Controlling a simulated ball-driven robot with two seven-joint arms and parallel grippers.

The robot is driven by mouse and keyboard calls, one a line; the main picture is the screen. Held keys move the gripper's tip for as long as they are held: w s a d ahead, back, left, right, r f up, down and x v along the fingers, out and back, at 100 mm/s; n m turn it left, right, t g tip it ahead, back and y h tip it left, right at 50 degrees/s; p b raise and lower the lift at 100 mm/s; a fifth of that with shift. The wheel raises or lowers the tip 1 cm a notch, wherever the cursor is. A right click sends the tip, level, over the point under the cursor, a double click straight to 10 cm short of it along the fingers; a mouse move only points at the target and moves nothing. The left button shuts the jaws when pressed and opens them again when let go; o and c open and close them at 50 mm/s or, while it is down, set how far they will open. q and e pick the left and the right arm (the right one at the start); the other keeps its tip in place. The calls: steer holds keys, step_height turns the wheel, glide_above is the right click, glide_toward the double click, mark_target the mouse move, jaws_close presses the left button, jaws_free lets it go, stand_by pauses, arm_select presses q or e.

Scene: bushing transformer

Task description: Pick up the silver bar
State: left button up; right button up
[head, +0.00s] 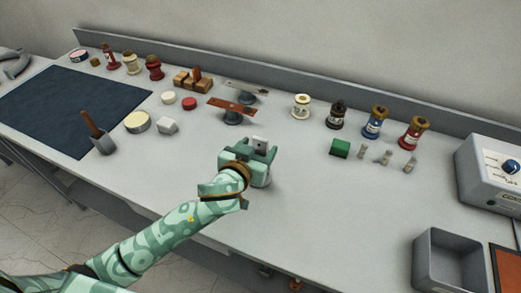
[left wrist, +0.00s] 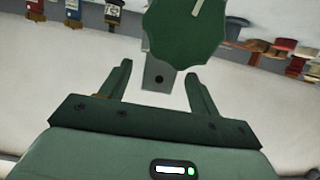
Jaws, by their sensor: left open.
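My left gripper (head: 250,149) is open above the near middle of the table; its two fingers also show in the left wrist view (left wrist: 158,82). A small silver piece (head: 259,143) shows at its fingers. A long flat silver bar (head: 243,86) rests on a dark stand, farther back and apart from the gripper. My right gripper is out of view.
A copper-coloured bar (head: 231,108) on a stand lies beyond the gripper. Several bottles line the back. A grey bin (head: 448,240) and a control box (head: 489,168) are at the right.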

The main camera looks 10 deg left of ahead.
arm_select(q)
steer(key=shift+s, duration=0.1)
steer(key=c, duration=1.1)
steer(key=shift+r, duration=0.1)
